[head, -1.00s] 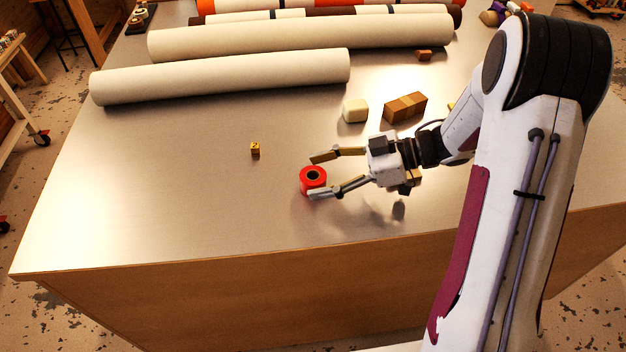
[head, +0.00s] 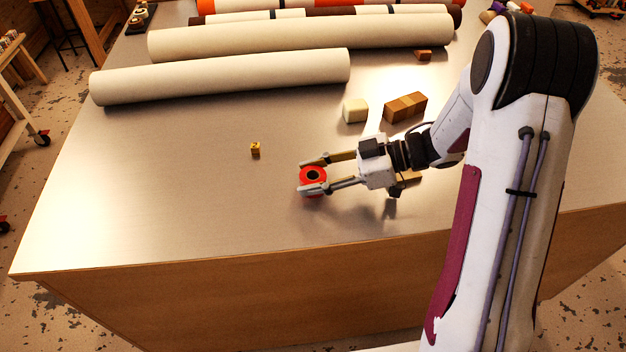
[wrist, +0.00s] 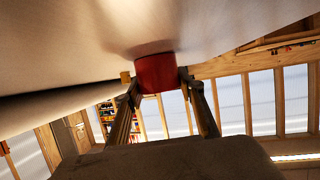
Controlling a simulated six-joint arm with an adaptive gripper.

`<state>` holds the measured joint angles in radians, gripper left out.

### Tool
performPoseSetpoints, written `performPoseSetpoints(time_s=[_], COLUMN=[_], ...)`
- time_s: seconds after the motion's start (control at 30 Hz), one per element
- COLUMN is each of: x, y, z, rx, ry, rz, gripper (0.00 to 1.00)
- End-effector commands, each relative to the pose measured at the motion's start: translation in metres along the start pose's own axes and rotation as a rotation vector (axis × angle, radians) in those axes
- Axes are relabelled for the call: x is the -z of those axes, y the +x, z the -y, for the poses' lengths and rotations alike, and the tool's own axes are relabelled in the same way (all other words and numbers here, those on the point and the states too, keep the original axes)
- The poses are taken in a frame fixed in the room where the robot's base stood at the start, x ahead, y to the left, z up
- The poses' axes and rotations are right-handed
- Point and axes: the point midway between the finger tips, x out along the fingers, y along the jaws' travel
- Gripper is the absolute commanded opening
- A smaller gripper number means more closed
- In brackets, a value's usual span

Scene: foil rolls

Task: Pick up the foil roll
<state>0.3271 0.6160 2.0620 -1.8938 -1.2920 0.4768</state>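The foil roll (head: 305,178) is a short red cylinder with a dark hole in its top, upright on the metal tabletop. My gripper (head: 306,176) reaches it from the right, low over the table, with one finger on its far side and one on its near side. In the wrist view the red roll (wrist: 155,74) sits between the two fingertips (wrist: 158,82), which appear to touch it on both sides. The roll appears to rest on the table surface.
A small wooden cube (head: 255,149) lies left of the roll. A cream block (head: 355,110) and a brown wooden block (head: 405,107) lie behind my gripper. Long pale rolls (head: 220,77) lie farther back. The table's front edge (head: 250,258) is close; the left tabletop is clear.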

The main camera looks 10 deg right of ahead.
Motion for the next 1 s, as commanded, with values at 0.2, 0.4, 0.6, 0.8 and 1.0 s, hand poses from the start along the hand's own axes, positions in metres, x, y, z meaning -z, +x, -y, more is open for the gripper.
performPoseSetpoints(time_s=[0.2,0.4,0.6,0.8,1.0], x=[0.000,0.003,0.015,0.036,0.061], y=[0.000,-0.001,-0.006,-0.015,-0.025], z=[0.000,0.000,-0.001,-0.001,-0.001], rx=[0.000,-0.001,-0.001,-0.001,-0.002], ry=[0.000,-0.001,-0.003,-0.005,-0.005], rz=[0.000,0.000,0.000,0.000,0.000], gripper=[0.15,0.15,0.15,0.15,0.15])
